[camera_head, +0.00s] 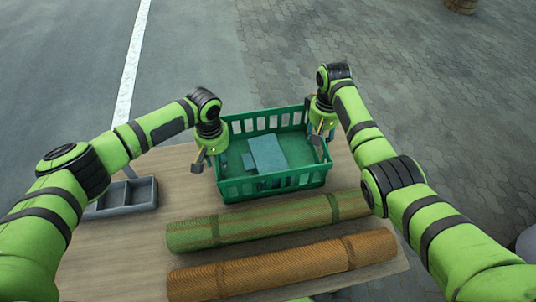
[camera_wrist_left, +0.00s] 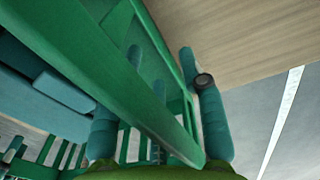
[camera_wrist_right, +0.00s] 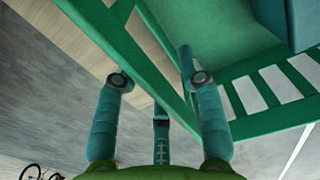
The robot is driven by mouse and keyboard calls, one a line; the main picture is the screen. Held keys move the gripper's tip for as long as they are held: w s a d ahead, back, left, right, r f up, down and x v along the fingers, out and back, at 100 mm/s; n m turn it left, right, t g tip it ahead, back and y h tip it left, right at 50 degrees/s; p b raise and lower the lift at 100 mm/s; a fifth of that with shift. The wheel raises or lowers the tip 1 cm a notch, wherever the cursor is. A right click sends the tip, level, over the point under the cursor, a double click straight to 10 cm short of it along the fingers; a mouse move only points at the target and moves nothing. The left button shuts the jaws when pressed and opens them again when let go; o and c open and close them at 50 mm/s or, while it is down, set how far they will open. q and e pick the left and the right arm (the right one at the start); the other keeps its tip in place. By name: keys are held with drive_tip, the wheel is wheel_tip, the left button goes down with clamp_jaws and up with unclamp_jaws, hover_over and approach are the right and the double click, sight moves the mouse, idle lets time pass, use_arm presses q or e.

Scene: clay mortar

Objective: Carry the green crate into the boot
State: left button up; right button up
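The green crate (camera_head: 232,188), with slatted walls, stands upright on a wooden table (camera_head: 110,250). It holds a pale blue-grey box (camera_head: 268,153) and smaller blue-grey pieces. My left gripper (camera_head: 206,164) is at the crate's left wall. In the left wrist view the crate rim (camera_wrist_left: 120,85) runs between its spread fingers. My right gripper (camera_head: 318,138) is at the right wall. In the right wrist view the rim (camera_wrist_right: 125,55) passes between its fingers, with a gap showing. Both grippers look open around the rim. I do not see the boot.
A green roll (camera_head: 260,224) and an orange-brown roll (camera_head: 285,266) lie in front of the crate. A grey compartment tray (camera_head: 125,200) sits at the table's left. A barrel (camera_head: 461,5) stands far off at the upper right. The paved ground behind the crate is clear.

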use_arm(q)
drive_tip(key=shift+f, duration=0.1)
use_arm(e)
drive_tip(key=shift+f, duration=0.1)
use_arm(q)
clamp_jaws()
use_arm(e)
clamp_jaws()
use_arm(q)
drive_tip(key=shift+r, duration=0.25)
use_arm(e)
drive_tip(key=shift+r, duration=0.25)
